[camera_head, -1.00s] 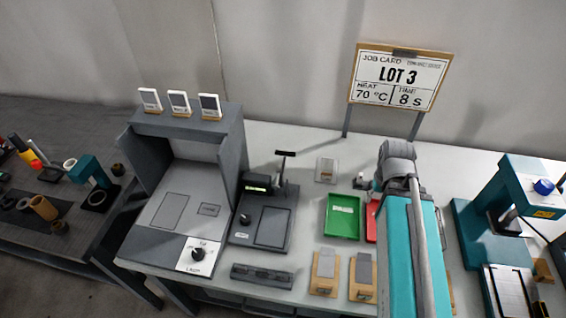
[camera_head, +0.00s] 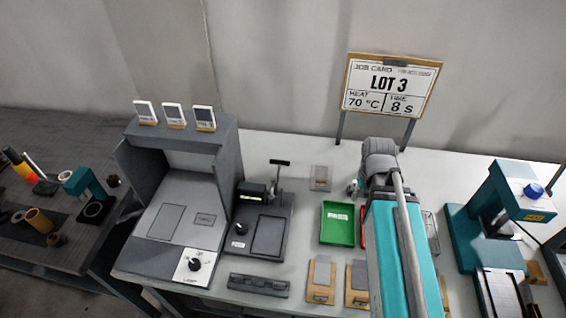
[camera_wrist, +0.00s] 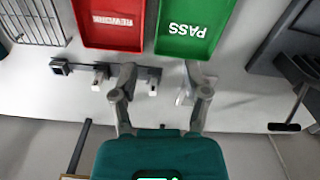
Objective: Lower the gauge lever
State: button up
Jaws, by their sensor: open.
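The gauge (camera_head: 262,225) is a dark flat device left of the green tray, with a small lit display. Its lever (camera_head: 280,163) stands raised at the back, with a black T-shaped bar on top. The wrist view shows the lever's black bar (camera_wrist: 284,127) at the right, apart from my gripper. My gripper (camera_wrist: 160,75) is open, its two fingers spread and nothing held between them. In the head view my arm mostly hides my gripper, which is at the back of the table, right of the lever.
A green PASS tray (camera_head: 338,224) and a red REWORK tray (camera_wrist: 108,25) lie near my gripper. A grey plate (camera_head: 320,178) lies between lever and arm. The LOT 3 job card (camera_head: 390,88) stands behind. A grey hooded station (camera_head: 185,215) is left; a teal press (camera_head: 500,215) is right.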

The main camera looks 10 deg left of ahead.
jog(key=w+a+r+n+p, duration=0.6)
jog(key=w+a+n, duration=0.2)
jog(key=a, duration=0.5)
notch_tip(320, 180, up, 4)
jog(key=r+n+p, duration=0.1)
jog(key=n+p, duration=0.3)
jog(key=n, duration=0.4)
send_over(284, 163)
jog(key=shift+s+f+t, duration=0.15)
jog(key=shift+f+t, duration=0.15)
jog(key=shift+f+b, duration=0.15)
jog(key=shift+b, duration=0.2)
jog(key=f+b, duration=0.9)
jog(key=w+f+b, duration=0.1)
jog(key=f+b, duration=0.3)
jog(key=shift+f, duration=0.2)
grip_shut()
